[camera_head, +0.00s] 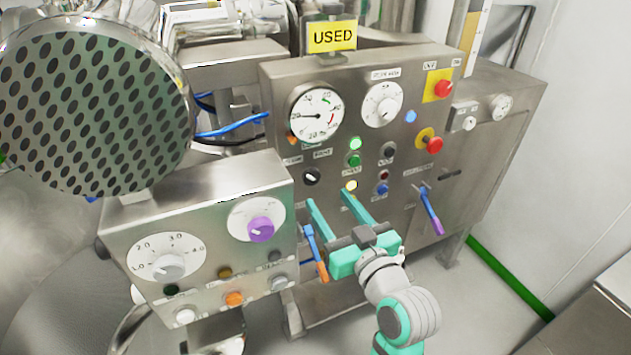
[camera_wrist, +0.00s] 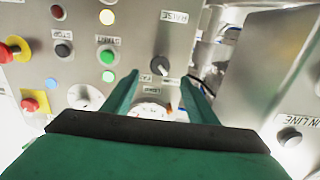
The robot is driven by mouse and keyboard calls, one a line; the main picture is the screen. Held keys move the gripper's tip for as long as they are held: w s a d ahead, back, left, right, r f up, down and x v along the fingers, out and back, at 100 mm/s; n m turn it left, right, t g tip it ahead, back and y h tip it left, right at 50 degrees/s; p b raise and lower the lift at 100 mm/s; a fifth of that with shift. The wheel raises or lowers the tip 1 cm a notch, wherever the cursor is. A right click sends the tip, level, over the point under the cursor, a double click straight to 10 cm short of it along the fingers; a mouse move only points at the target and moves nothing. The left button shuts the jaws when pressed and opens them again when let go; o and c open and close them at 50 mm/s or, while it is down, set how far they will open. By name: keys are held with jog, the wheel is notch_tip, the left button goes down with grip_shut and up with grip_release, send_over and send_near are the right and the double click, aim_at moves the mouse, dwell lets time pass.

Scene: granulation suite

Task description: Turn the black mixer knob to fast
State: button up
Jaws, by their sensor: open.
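I cannot tell how far the fingertips are from the panel, and no contact shows.
The panel also carries green buttons (camera_head: 354,160), a red emergency stop (camera_head: 434,145) and a purple-handled lever (camera_head: 431,215). A blue and orange lever (camera_head: 315,252) is close to my left finger. A smaller control box (camera_head: 203,217) with a purple knob (camera_head: 261,229) juts out at left.

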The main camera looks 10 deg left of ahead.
aim_at(313, 179)
jog(key=x, duration=0.9)
jog(key=shift+d, duration=0.1)
jog(key=c, duration=1.1)
